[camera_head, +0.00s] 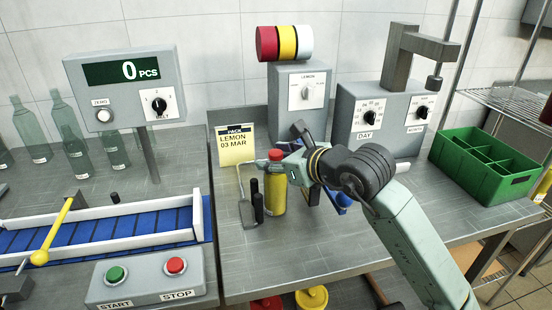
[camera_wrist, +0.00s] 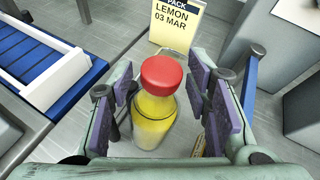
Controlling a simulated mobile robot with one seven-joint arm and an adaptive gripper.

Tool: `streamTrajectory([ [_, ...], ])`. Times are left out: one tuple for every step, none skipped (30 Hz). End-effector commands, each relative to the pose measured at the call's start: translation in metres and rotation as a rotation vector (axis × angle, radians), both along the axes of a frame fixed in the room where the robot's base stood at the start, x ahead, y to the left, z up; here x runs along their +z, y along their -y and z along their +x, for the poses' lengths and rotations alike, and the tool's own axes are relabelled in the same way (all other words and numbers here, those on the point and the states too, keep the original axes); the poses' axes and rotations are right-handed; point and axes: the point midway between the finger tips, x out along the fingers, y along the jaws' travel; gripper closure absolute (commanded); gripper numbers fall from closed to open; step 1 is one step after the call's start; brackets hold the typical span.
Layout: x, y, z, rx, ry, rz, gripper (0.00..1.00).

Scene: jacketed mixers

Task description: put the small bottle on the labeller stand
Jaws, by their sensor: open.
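The small bottle (camera_head: 275,192) is yellow with a red cap and stands upright on the grey worktop, in front of the LEMON card. In the wrist view the bottle (camera_wrist: 153,125) is between the two purple-padded fingers of my gripper (camera_wrist: 166,100). In the head view my gripper (camera_head: 284,196) reaches down around the bottle from the right.
A yellow LEMON 03 MAR card (camera_head: 236,146) stands behind the bottle. A DAY/MONTH machine (camera_head: 379,120) is at the back right, with a green crate (camera_head: 484,165) beside it. A blue conveyor (camera_head: 100,229) and START/STOP box (camera_head: 150,278) are left. Several green bottles stand far left.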

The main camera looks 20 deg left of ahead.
Motion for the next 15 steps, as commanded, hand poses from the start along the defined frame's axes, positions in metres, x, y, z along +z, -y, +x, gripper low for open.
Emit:
streamTrajectory([
  [0.0,0.0,0.0,0.0,0.0,0.0,0.56],
  [0.0,0.0,0.0,0.0,0.0,0.0,0.56],
  [0.001,0.0,0.0,0.0,0.0,0.0,0.56],
  [0.002,0.0,0.0,0.0,0.0,0.0,0.56],
  [0.003,0.0,0.0,0.0,0.0,0.0,0.56],
  [0.003,0.002,-0.001,-0.002,0.001,0.001,0.56],
  [0.003,0.005,-0.002,-0.002,0.002,0.0,0.56],
  [0.004,0.009,-0.004,-0.003,0.003,0.0,0.56],
  [0.007,0.014,-0.007,-0.004,0.003,0.0,0.56],
  [0.008,0.019,-0.01,-0.005,0.004,-0.001,0.56],
  [0.01,0.024,-0.013,-0.004,0.004,-0.001,0.56],
  [0.014,0.031,-0.018,-0.005,0.004,-0.001,0.56],
  [0.016,0.037,-0.021,-0.006,0.005,-0.001,0.56],
  [0.019,0.042,-0.024,-0.005,0.004,-0.001,0.56],
  [0.022,0.049,-0.029,-0.005,0.004,-0.001,0.56],
])
